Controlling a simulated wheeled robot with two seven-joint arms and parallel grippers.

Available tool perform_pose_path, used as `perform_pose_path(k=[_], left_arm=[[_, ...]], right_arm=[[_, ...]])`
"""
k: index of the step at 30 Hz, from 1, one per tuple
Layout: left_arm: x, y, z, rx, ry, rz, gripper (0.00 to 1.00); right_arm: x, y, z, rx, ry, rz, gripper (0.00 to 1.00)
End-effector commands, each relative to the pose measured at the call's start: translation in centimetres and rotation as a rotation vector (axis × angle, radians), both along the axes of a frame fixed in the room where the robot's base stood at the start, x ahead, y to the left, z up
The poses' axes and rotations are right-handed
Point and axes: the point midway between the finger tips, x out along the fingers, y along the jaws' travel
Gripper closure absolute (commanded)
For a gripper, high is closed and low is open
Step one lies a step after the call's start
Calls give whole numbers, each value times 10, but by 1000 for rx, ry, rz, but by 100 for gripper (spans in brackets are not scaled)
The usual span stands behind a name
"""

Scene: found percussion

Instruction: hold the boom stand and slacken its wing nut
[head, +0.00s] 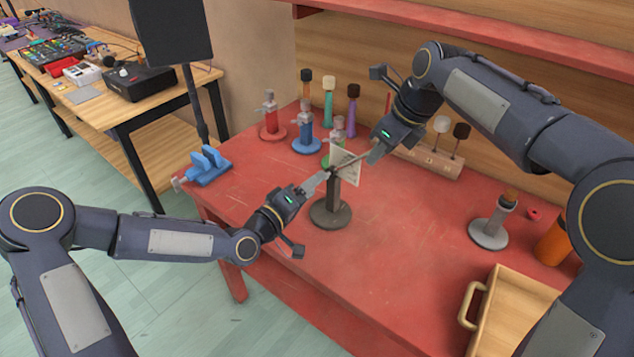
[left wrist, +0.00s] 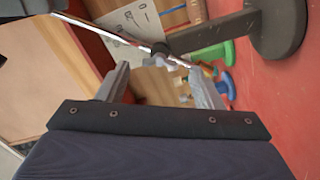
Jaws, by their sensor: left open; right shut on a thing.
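The boom stand (head: 331,213) is dark grey and upright on the red table, with a round base, a short post and a thin slanting rod. A white printed card (head: 345,167) hangs by the rod. In the left wrist view the post (left wrist: 212,32) runs to a dark joint with a small light-grey piece, seemingly the wing nut (left wrist: 158,62), between my fingers' lines. My left gripper (head: 318,182) is open beside the post top; its spread fingers show in the wrist view (left wrist: 160,88). My right gripper (head: 371,156) is shut on the boom stand's rod; its exact contact is small.
Red, blue and green stands (head: 306,140) and several mallets in a wooden rack (head: 430,157) stand behind. A blue clamp (head: 206,167) is at the left edge. A grey stand (head: 489,232) and a wooden tray (head: 515,310) are at right. The front middle is clear.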

Motion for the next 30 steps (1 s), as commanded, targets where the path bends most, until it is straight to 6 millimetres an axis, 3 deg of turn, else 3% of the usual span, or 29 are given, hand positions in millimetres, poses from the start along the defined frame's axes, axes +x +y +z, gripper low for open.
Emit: perform_pose_path(k=[6,12,28,29,30], left_arm=[[-38,32,-1,3,2,5,40],[-62,52,-1,2,1,4,40],[-71,58,0,1,0,0,40],[-71,58,0,1,0,0,40],[-71,58,0,1,0,0,40]], right_arm=[[0,0,0,1,-1,0,100],[0,0,0,1,-1,0,100],[0,0,0,1,-1,0,100],[0,0,0,1,-1,0,77],[0,0,0,1,-1,0,72]])
